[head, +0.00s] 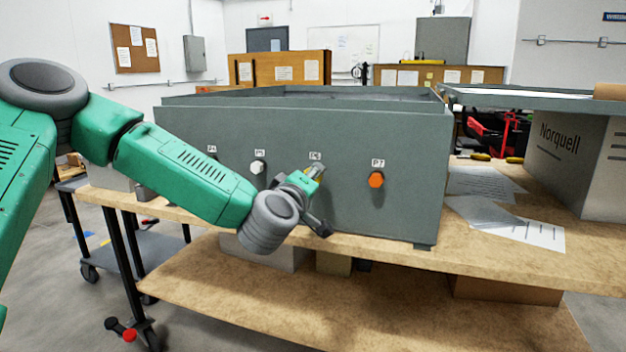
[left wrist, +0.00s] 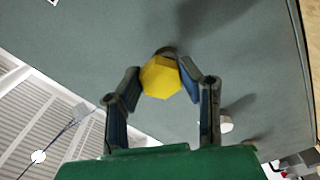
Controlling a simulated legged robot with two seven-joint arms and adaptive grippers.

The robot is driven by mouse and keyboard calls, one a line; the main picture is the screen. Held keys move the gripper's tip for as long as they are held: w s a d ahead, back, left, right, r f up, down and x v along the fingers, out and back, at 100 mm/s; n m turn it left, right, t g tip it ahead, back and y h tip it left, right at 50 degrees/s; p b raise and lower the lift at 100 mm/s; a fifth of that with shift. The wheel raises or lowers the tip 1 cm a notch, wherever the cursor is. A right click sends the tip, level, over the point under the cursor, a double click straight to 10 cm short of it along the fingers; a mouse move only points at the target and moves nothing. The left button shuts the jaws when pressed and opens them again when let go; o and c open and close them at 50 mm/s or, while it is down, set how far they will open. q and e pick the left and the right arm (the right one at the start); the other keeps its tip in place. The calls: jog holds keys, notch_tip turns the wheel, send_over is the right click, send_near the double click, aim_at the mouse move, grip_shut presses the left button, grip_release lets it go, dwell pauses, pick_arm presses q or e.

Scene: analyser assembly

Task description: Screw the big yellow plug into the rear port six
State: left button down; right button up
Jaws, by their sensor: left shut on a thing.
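A dark round rim shows just behind the plug, against the grey panel; how deep the plug sits cannot be seen. In the head view my left gripper (head: 315,173) is at the grey analyser box (head: 410,140), just under the P6 label (head: 315,156), and covers the port. The plug is mostly hidden there. My right gripper is in neither view.
A white plug (head: 257,167) sits under the P5 label and an orange plug (head: 376,180) under P7. The P4 port is mostly behind my left arm. The box stands on a wooden workbench (head: 480,250), with papers (head: 505,220) lying to its right.

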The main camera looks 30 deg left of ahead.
pick_arm(q)
jog(key=shift+w+a, duration=0.1)
jog(key=shift+a, duration=0.1)
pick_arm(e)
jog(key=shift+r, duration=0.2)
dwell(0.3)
pick_arm(q)
jog(key=shift+a, duration=0.1)
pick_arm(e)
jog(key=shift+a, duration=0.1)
pick_arm(q)
jog(key=shift+w+a+f, duration=0.15)
jog(key=shift+w+a, duration=0.05)
jog(key=shift+a, duration=0.15)
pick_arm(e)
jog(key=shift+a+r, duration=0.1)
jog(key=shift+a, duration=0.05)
pick_arm(q)
jog(key=shift+d, duration=0.2)
jog(key=shift+w+a+p, duration=0.2)
jog(key=shift+w+p, duration=0.1)
jog(key=shift+w, duration=0.05)
